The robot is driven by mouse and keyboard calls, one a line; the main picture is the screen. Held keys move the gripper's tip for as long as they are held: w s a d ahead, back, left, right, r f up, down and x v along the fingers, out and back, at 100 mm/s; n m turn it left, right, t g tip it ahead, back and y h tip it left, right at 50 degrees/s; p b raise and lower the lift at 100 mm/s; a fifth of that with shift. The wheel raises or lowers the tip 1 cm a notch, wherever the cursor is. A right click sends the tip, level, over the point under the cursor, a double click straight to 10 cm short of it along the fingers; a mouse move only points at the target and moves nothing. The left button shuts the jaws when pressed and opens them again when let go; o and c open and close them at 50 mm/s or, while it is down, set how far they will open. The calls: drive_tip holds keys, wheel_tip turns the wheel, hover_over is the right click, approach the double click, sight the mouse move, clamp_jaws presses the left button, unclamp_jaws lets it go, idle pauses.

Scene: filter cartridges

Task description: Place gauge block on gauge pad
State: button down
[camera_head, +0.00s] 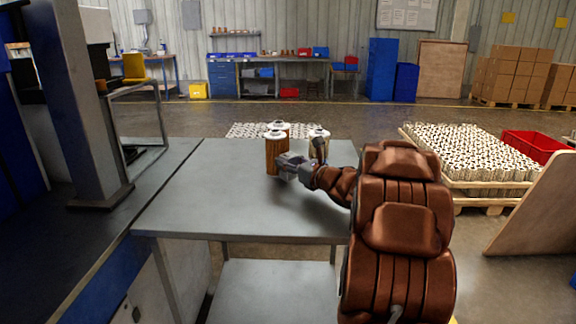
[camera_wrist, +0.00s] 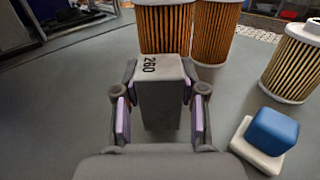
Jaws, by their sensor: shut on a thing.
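My gripper (camera_head: 284,170) is over the grey table, just in front of the filter cartridges. In the wrist view my gripper (camera_wrist: 160,112) has its purple-lined fingers closed on both sides of a grey block (camera_wrist: 161,95) marked "260", which I take as the gauge block. The block is upright; whether its base touches the table cannot be told. To its right, a blue cube (camera_wrist: 273,130) sits on a small white pad (camera_wrist: 247,153). Whether this white pad is the gauge pad is unclear, and no other pad can be made out.
Two orange-brown cartridges (camera_wrist: 165,28) (camera_wrist: 214,32) stand right behind the block. A pale cartridge (camera_wrist: 294,62) stands at the right. The grey table (camera_head: 215,207) is bare at the left and front. A pallet of cartridges (camera_head: 470,155) stands right of the table.

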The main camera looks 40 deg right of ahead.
drive_tip(key=shift+f, duration=0.4)
drive_tip(key=shift+f+b, duration=0.2)
drive_tip(key=shift+b, duration=0.2)
drive_tip(key=c, duration=0.7)
unclamp_jaws()
drive_tip(key=shift+o, duration=0.2)
drive_tip(key=shift+r+p, duration=0.2)
drive_tip(key=shift+p, duration=0.1)
